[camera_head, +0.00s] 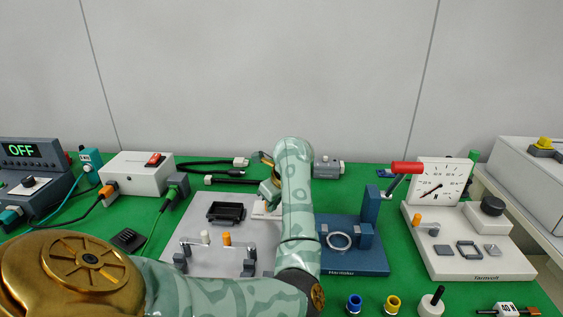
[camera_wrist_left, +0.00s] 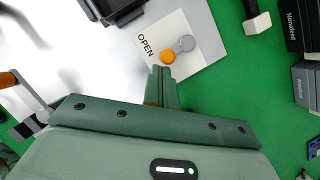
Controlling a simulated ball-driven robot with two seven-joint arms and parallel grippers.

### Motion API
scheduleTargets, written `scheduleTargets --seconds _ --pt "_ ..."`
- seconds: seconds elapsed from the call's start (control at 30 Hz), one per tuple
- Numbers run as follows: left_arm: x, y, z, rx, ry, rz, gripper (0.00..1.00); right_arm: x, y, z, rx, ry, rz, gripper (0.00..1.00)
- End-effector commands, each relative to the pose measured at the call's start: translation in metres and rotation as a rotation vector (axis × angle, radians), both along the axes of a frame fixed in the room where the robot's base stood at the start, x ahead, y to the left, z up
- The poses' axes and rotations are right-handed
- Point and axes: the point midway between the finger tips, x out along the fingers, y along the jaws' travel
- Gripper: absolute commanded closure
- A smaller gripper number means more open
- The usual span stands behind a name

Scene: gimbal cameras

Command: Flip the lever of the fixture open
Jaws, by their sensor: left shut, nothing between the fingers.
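The fixture is a light grey plate (camera_head: 180,258) with a black holder on it. In the left wrist view, a white panel marked OPEN (camera_wrist_left: 150,30) lies at the plate's corner. The panel carries a small lever with an orange knob (camera_wrist_left: 167,57) and a grey round part (camera_wrist_left: 187,43) beside it. My left gripper (camera_wrist_left: 162,75) is shut and empty, with its fingertips close to the orange knob; I cannot tell whether they touch. In the head view my left gripper (camera_head: 268,198) is over the plate's back right, and my arm hides the lever there. My right gripper is not in view.
A blue stand (camera_head: 345,258) with a red-handled crank (camera_head: 407,167) stands right of my arm. A white gauge board (camera_head: 470,262) is further right. A black holder (camera_head: 226,212) sits on the plate. Cable plugs (camera_head: 238,162) lie behind. Green mat shows between them.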

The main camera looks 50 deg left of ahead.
Motion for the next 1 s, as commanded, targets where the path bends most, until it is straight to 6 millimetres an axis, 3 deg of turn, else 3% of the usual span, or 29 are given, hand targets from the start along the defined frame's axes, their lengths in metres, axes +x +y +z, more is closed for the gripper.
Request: scheduleTargets --seconds 0.4,1.0 --pt "-0.014 0.015 0.003 0.003 -0.002 -0.293 1.0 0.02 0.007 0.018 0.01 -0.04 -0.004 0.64" --pt "-0.001 0.017 -0.001 0.001 -0.001 -0.288 1.0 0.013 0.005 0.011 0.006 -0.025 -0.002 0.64"
